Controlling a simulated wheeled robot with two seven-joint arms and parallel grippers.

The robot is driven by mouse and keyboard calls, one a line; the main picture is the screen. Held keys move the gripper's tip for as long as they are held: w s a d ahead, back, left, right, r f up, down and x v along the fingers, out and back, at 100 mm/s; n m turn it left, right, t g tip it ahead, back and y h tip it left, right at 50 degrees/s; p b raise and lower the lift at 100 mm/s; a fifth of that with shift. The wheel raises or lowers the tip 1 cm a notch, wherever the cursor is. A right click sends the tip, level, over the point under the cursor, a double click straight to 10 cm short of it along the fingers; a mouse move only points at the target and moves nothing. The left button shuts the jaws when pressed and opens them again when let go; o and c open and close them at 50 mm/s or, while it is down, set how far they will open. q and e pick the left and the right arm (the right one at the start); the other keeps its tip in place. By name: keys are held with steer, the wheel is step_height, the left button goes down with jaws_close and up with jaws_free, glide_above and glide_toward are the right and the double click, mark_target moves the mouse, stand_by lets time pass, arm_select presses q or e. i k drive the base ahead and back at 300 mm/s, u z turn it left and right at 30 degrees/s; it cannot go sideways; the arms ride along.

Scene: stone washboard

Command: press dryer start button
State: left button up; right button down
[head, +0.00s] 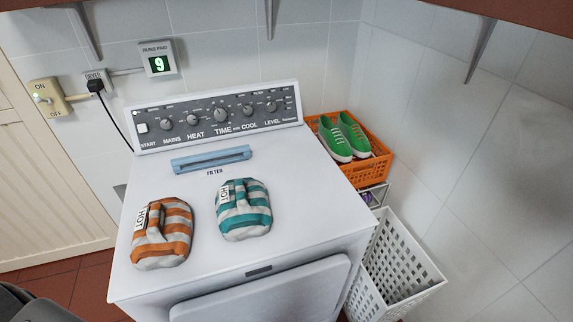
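The white dryer (290,205) stands in the middle of the head view, with a dark control panel (180,131) along its back edge. The start button (142,128) is a small white square at the panel's left end, above the word START. Knobs labelled MAINS, HEAT, TIME, COOL and LEVEL sit to its right. Nothing covers the button. Neither of my grippers shows in the head view.
Orange-striped (162,233) and teal-striped (243,209) mitts marked HOT lie on the dryer top, before the blue filter handle (211,159). An ON/OFF wall switch (47,98), plugged-in cord (96,86) and RUNS PAID display (158,62) reading 9 are behind. Orange crate (380,165) holds green shoes.

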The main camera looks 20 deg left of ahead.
mark_target(142, 128)
steer(key=z, duration=1.75)
steer(key=k, duration=2.35)
steer(key=u, duration=1.45)
steer(key=i, duration=0.5)
steer(key=u, duration=0.05)
